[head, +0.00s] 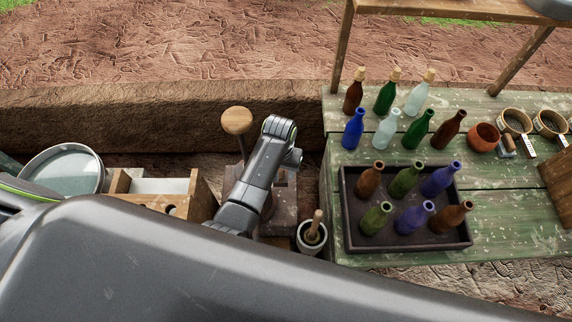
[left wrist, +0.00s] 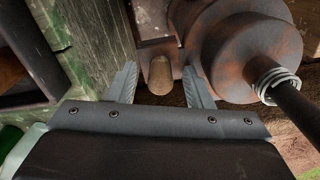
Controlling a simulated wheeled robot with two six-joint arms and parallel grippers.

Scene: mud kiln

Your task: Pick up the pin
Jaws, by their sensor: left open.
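The pin (left wrist: 160,76) shows in the left wrist view as a short, brown, round-ended peg beside a rusty metal body of stacked round parts (left wrist: 245,50). My left gripper (left wrist: 160,80) is open, with one finger on each side of the pin and a gap showing on both sides. I cannot tell how far the pin reaches in depth between the fingers. In the head view my left arm covers this spot, and I cannot make out the pin or the fingertips there. My right gripper is not in view.
A green bench (head: 490,205) holds several bottles and a dark tray (head: 350,225) right of my arm. A pot with a stick (head: 312,238) stands close by. A wooden knob (head: 237,120) rises behind left. A wooden box (head: 200,197) and a round pan (head: 65,172) are left.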

